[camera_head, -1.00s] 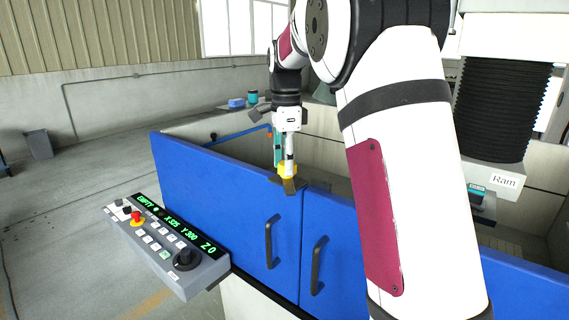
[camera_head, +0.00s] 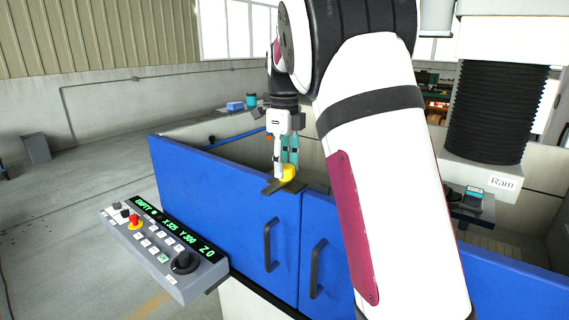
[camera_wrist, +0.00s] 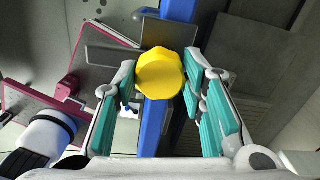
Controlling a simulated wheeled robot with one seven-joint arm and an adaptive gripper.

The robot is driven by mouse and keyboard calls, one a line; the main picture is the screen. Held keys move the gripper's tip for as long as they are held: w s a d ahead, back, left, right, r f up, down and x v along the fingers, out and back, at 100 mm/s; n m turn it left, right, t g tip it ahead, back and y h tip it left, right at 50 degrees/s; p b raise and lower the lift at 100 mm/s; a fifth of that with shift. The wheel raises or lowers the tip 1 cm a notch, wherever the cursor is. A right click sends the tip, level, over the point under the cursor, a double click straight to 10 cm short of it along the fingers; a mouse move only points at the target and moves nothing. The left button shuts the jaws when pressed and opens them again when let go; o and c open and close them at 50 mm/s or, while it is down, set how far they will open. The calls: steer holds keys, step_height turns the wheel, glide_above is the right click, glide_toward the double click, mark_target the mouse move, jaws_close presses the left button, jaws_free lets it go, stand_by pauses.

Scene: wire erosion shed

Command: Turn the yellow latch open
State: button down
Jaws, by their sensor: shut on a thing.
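The yellow latch (camera_head: 287,173) sits on top of the blue doors where the two panels meet. Its knob (camera_wrist: 160,73) is round with a lobed edge in the wrist view. A flat dark plate (camera_head: 271,187) under the knob points left along the left door's top edge. My gripper (camera_head: 285,166) reaches down onto the latch from above. In the wrist view its teal-padded fingers (camera_wrist: 160,88) stand on either side of the knob, shut on it.
The left blue door (camera_head: 225,200) and right blue door (camera_head: 325,240) each carry a black handle. A grey control panel (camera_head: 165,245) with buttons and a red knob juts out at the front left. The black bellows ram (camera_head: 497,110) hangs at the right. Open floor lies left.

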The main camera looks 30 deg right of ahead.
mark_target(285, 166)
stand_by(0.4)
steer(key=c, duration=1)
jaws_free()
step_height(285, 166, up, 12)
